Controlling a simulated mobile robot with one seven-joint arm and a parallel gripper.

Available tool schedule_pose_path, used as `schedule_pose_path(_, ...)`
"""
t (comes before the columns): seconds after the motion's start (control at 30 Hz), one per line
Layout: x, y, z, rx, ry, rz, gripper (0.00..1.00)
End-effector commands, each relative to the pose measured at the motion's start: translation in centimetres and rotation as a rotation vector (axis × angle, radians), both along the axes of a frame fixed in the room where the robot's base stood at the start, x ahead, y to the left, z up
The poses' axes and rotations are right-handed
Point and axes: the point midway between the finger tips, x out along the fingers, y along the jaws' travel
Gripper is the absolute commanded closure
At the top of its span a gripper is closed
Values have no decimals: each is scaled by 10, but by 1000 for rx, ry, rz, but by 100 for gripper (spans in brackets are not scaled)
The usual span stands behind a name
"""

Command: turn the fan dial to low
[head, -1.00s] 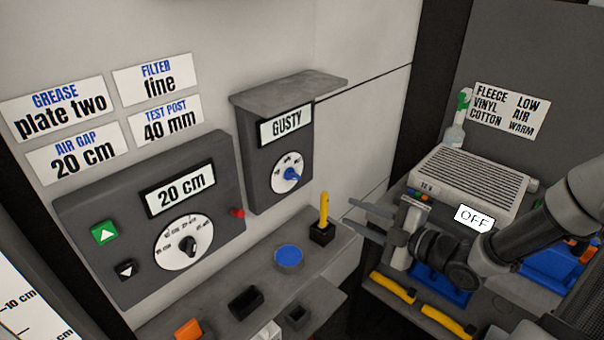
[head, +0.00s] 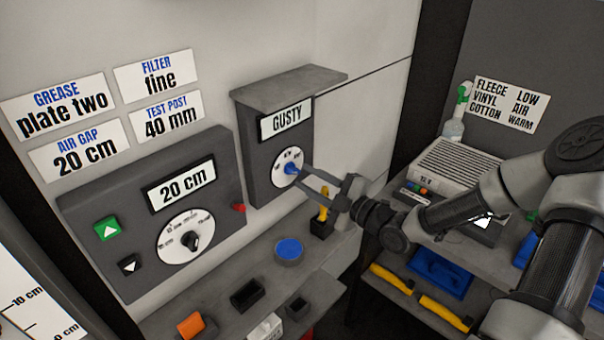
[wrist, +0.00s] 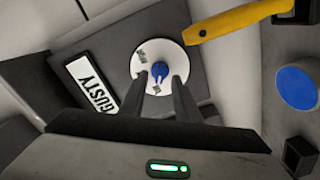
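The dial (head: 290,167) is a white disc with a blue pointer knob on a dark grey wall box below a sign reading GUSTY (head: 286,119). Its small markings are too blurred to read, and I cannot tell which one the knob points to. My gripper (head: 300,180) is in front of the dial, its fingers reaching toward the disc. In the wrist view the blue knob (wrist: 160,71) lies between the two spread fingertips, with gaps showing at its sides. The fingers look open, not closed on the knob. Whether a finger touches the disc is unclear.
A grey panel (head: 120,255) with a 20 cm display and black knob is at left. Below the dial, a shelf holds a blue disc (head: 289,251) and a yellow-handled tool (head: 324,205) close under my gripper. A vented unit (head: 455,162) stands at right.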

Motion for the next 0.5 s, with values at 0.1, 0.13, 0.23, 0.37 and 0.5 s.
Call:
schedule_pose_path(0.1,11,12,1,0,-2,3,70)
schedule_pose_path(0.13,13,14,1,1,-1,2,70)
schedule_pose_path(0.23,18,18,0,-1,-1,0,70)
schedule_pose_path(0.37,20,20,0,-1,0,1,70)
schedule_pose_path(0.5,20,20,0,-1,0,1,70)
